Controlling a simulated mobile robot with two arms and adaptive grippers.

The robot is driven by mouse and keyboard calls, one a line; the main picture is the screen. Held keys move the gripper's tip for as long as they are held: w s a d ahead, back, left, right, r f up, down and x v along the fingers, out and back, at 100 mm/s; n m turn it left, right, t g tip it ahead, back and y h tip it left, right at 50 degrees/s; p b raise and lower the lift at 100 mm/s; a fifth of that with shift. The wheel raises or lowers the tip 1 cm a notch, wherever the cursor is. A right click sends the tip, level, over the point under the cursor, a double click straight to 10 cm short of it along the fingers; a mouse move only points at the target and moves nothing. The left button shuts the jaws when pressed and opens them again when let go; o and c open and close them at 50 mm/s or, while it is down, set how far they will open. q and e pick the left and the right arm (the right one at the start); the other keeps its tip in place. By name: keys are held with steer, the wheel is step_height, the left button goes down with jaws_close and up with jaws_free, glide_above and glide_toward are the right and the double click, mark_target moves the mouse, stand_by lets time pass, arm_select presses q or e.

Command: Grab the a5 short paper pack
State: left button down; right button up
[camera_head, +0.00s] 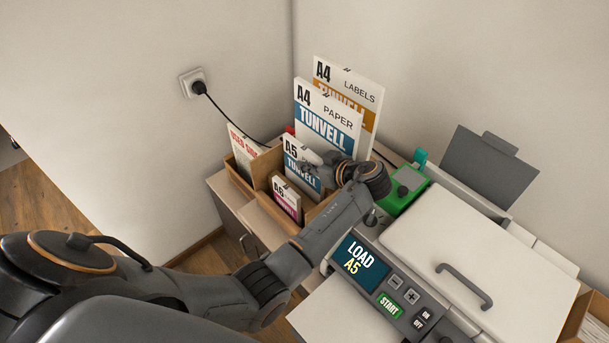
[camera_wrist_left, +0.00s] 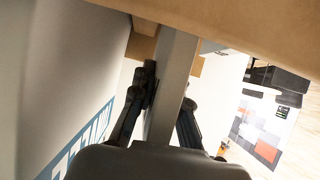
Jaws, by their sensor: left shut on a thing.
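The A5 paper pack (camera_head: 291,149), white with a blue TUNVELL label, stands upright in the wooden organizer (camera_head: 262,168) in the head view. My left gripper (camera_head: 322,166) is at its right upper side and covers part of its front. In the left wrist view, the fingers of my left gripper (camera_wrist_left: 168,92) are closed on both faces of a thin pale slab, the A5 pack (camera_wrist_left: 176,70) seen edge-on. Its lower part is hidden by the organizer and the smaller pack in front. My right gripper is not in view.
A4 paper (camera_head: 327,117) and A4 labels (camera_head: 362,92) stand behind. A small pink-labelled pack (camera_head: 286,197) is in front, and a red-lettered sheet (camera_head: 241,145) is at left. A green device (camera_head: 404,188) and a printer (camera_head: 460,240) reading LOAD A5 crowd the right.

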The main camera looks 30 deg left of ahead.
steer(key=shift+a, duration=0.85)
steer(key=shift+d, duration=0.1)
